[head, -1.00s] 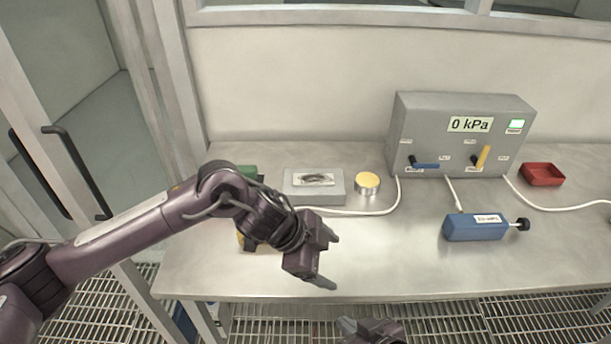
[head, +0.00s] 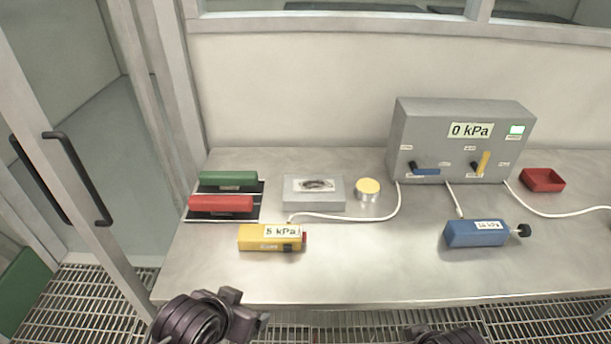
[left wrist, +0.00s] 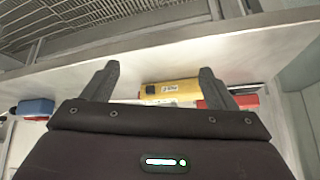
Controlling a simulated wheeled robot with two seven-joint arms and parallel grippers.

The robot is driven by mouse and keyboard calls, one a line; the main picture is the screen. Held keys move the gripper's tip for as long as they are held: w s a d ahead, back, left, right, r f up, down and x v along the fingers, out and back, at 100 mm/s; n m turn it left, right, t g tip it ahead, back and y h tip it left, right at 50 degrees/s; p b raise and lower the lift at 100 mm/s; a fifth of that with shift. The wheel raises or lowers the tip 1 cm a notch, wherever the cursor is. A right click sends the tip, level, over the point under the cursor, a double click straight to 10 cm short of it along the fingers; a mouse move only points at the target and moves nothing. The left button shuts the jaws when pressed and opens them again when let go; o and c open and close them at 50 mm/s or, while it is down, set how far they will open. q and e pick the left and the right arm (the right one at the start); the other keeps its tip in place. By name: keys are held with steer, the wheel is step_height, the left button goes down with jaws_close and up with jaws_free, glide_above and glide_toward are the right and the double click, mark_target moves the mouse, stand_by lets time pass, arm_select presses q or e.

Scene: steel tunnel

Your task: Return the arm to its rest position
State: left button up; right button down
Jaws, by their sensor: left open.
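My left arm is drawn back low. Its gripper (head: 250,308) shows at the bottom of the head view, in front of the bench's front edge. In the left wrist view the two fingers of my left gripper (left wrist: 160,72) stand apart with nothing between them. The yellow device (head: 262,238), labelled 5 kPa, lies on the bench beyond the gripper and apart from it. It also shows past the fingertips in the left wrist view (left wrist: 168,88). A part of my right gripper (head: 447,337) shows at the bottom edge; its jaws are not clear.
The bench (head: 350,270) holds a green block (head: 228,180), a red block (head: 222,204), a grey box (head: 314,198), a round yellow-topped tin (head: 367,190), a grey panel (head: 455,140) reading 0 kPa, a blue device (head: 476,233) and a red tray (head: 542,181). A door handle (head: 82,180) is left.

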arm_select(q)
steer(key=s+a+f+n+g+y, duration=0.2)
steer(key=s+a+f+g, duration=0.15)
steer(key=s+a, duration=0.4)
step_height(320, 180, down, 30)
steer(key=s+g, duration=0.1)
steer(key=s, duration=0.1)
arm_select(e)
steer(key=s+d+f+g, duration=0.1)
steer(key=s+f, duration=0.1)
steer(key=f, duration=1.3)
steer(key=s+f+g, duration=0.1)
steer(key=s+f, duration=0.1)
steer(key=f, duration=1.3)
arm_select(q)
steer(key=s+a+f+g, duration=0.1)
steer(key=s+a+f, duration=0.2)
steer(key=s+f, duration=1.5)
steer(key=shift+s, duration=1)
arm_select(e)
steer(key=s+d+f, duration=0.1)
steer(key=s+f, duration=0.7)
steer(key=s, duration=0.1)
steer(key=s+d+f+g, duration=0.1)
steer(key=s+d+f, duration=0.1)
steer(key=s+f, duration=0.7)
steer(key=shift+s+d+f+g, duration=0.25)
steer(key=shift+s+f+g, duration=0.05)
steer(key=shift+s, duration=0.25)
